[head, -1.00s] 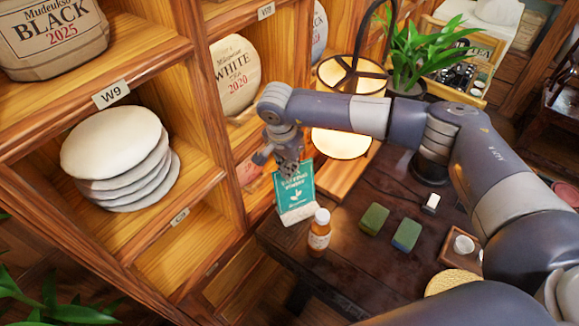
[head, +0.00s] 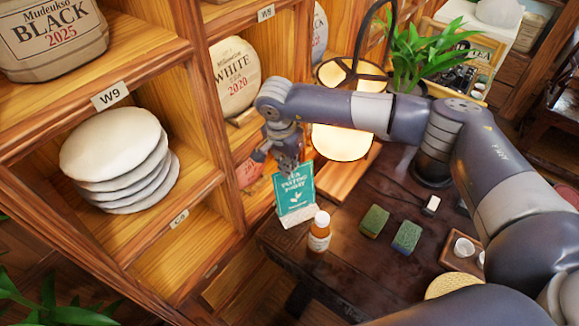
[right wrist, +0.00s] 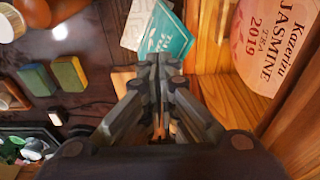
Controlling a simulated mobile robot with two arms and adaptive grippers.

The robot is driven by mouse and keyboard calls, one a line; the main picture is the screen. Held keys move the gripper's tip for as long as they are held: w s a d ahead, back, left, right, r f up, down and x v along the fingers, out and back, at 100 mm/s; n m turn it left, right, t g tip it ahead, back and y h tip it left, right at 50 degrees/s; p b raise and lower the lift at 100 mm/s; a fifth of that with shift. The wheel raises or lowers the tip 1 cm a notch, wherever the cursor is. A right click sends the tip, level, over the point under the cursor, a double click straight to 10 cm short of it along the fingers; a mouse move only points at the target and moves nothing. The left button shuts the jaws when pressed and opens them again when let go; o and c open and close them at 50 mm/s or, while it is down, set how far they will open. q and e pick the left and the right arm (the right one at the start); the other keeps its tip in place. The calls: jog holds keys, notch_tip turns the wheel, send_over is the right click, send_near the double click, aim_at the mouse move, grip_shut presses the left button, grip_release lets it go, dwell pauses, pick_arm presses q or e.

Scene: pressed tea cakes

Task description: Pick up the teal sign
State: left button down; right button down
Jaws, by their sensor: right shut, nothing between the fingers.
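The teal sign (head: 297,194) stands in a pale base at the left end of the dark table, by the shelf. Its white lettering faces my head camera. In the right wrist view the sign (right wrist: 174,36) lies just beyond the fingertips, partly hidden by them. My right gripper (head: 288,166) is shut and empty, at the sign's top edge and partly behind it in the head view. It also shows in the right wrist view (right wrist: 160,64), fingers together. I cannot tell whether it touches the sign. My left gripper is not in view.
An orange bottle with a white cap (head: 319,232) stands close beside the sign. Two green blocks (head: 375,221) lie to its right. A glowing lamp (head: 342,142) stands behind. The wooden shelf (head: 229,190) with tea cakes closes off the left side.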

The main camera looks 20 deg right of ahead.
jog(key=s+a+b, duration=0.4)
jog(key=s+a, duration=0.3)
jog(key=a, duration=0.2)
jog(key=shift+s+a, duration=0.15)
jog(key=shift+a, duration=0.05)
jog(key=c, duration=2.4)
grip_release()
